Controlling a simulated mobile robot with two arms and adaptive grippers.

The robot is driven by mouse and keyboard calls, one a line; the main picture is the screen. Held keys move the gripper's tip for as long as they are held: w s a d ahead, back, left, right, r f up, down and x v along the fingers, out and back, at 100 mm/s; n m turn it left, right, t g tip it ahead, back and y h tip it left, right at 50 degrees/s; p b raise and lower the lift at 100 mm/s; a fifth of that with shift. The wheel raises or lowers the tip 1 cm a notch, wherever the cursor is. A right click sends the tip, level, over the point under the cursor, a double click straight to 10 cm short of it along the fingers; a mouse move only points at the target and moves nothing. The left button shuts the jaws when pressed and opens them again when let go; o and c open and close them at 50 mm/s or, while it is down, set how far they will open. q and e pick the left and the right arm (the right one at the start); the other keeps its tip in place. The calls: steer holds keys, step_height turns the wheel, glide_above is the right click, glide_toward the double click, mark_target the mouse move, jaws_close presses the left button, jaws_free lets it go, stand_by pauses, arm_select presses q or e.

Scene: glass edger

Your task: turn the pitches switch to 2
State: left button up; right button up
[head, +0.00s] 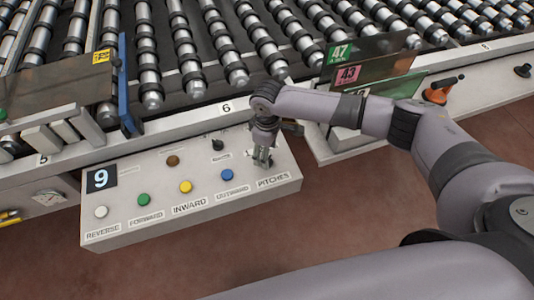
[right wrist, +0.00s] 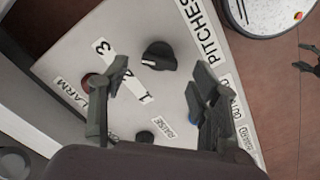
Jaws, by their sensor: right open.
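The pitches switch (right wrist: 160,56) is a black round knob on the pale control panel (head: 130,225). A white mark on the knob faces the number strip (right wrist: 130,75), where I read 3 and 1. The middle of the strip is partly behind a finger, and I cannot tell which number the mark meets. My right gripper (head: 263,160) hangs over the panel's right end, above the PITCHES label (head: 273,181), and hides the switch in the head view. In the right wrist view the right gripper (right wrist: 163,78) is open, its fingers apart, with the knob beyond their tips. My left gripper is out of view.
White (head: 101,212), green (head: 143,199), yellow (head: 185,187) and blue (head: 227,175) buttons line the panel's front. A brown button (head: 172,160) and a black knob (head: 217,144) sit behind. A roller conveyor (head: 150,70) runs behind. Sign plates (head: 345,75) stand right.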

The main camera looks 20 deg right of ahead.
steer(key=shift+f, duration=1.4)
steer(key=shift+c, duration=0.2)
steer(key=c, duration=1.1)
